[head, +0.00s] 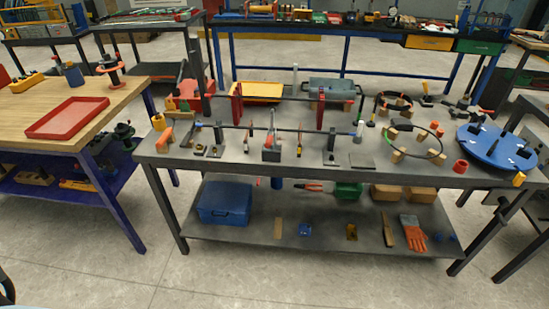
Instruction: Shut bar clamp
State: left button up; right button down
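A long dark bar with two red upright jaws, which looks like the bar clamp, stands towards the back of the grey workbench. Its left jaw (237,106) and right jaw (321,110) are far apart, with the bar running between them and on past the right jaw. I cannot tell whether anything sits between the jaws. A second thin dark bar runs across the bench in front of it, with a grey block (271,149) at its middle. Neither of my grippers is in view.
The grey workbench (380,172) also carries a dark ring (436,147) on wooden blocks and a round blue plate (497,147). A blue bin (224,202) stands on its lower shelf. A wooden table with a red tray (68,117) is at left. The front floor is clear.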

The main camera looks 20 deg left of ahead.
aim_at(268, 143)
jog(key=u, duration=0.55)
jog(key=i, duration=0.5)
jog(key=u, duration=1)
jog(key=i, duration=0.65)
jog(key=u, duration=0.15)
